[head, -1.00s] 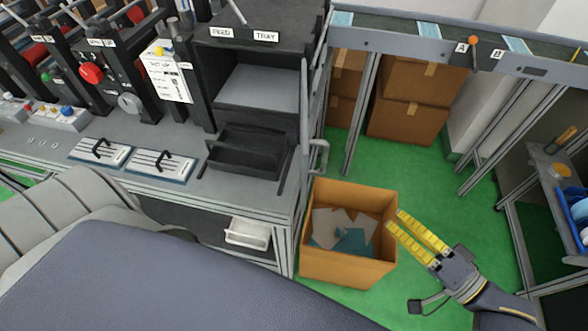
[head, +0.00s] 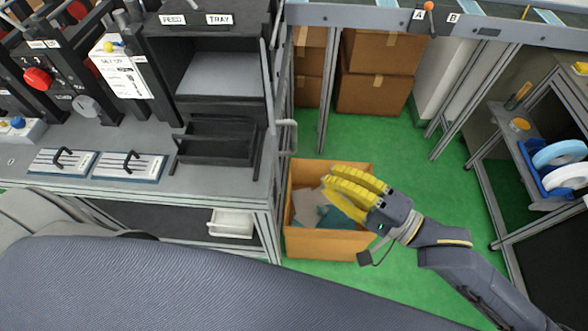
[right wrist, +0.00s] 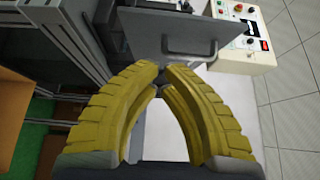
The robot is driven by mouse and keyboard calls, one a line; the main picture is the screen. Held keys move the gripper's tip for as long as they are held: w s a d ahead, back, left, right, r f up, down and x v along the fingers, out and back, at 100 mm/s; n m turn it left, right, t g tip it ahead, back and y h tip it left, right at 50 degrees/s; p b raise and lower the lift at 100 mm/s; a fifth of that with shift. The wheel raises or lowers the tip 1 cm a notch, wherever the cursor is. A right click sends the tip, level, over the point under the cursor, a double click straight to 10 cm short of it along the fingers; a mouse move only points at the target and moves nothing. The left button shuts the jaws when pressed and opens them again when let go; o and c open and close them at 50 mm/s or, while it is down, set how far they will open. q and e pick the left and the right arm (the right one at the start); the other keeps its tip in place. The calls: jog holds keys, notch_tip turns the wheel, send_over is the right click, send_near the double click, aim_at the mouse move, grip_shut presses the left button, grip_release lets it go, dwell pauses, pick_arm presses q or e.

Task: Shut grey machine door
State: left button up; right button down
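The grey machine door (head: 270,75) is seen nearly edge-on in the head view, standing open at the right side of the dark feed-tray housing. Its bar handle (head: 290,138) sticks out to the right at the door's lower end. In the right wrist view the door (right wrist: 150,38) shows its flat face beyond the fingertips, with the handle (right wrist: 190,45) on it. My right gripper (head: 328,180) has yellow fingers curved together with the tips nearly meeting and nothing between them. It also shows in the right wrist view (right wrist: 162,70), apart from the handle. My left gripper is out of view.
An open cardboard box (head: 300,243) with loose sheets stands on the green floor below my right gripper. A conveyor (head: 385,17) runs across the back over stacked cartons (head: 375,75). A side bench with spools (head: 560,152) is at right.

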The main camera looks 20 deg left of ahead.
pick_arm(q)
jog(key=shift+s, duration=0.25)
pick_arm(e)
jog(key=a, duration=0.7)
jog(key=shift+s, duration=0.25)
jog(key=shift+a, duration=0.1)
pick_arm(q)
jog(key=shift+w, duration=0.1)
pick_arm(e)
jog(key=shift+s+a, duration=0.1)
